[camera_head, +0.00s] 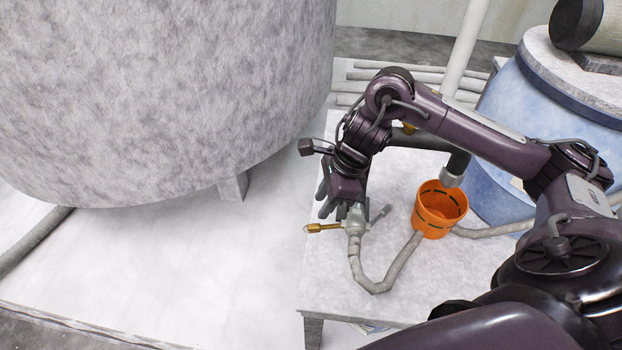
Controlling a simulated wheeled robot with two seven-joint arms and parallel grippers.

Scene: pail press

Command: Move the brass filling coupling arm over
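My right gripper (334,211) hangs fingers-down over the left part of the table. Its fingers look apart, with a gap between them, and I see nothing held there. Just beside and below it stands a grey fitting (355,222) with a brass-coloured piece (322,228) pointing left. A dark pipe arm with a grey end (452,178) comes down over an orange pail (437,222). A small brass-coloured part (408,128) shows behind my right arm near this pipe, partly hidden. I cannot tell which brass part is the coupling arm. My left gripper is not in view.
The pale table (330,285) has free room at its front left. A grey hose (378,284) loops from the fitting toward the pail. A large grey tank (165,90) stands left, a blue vessel (510,125) right. A pale post (466,40) rises behind.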

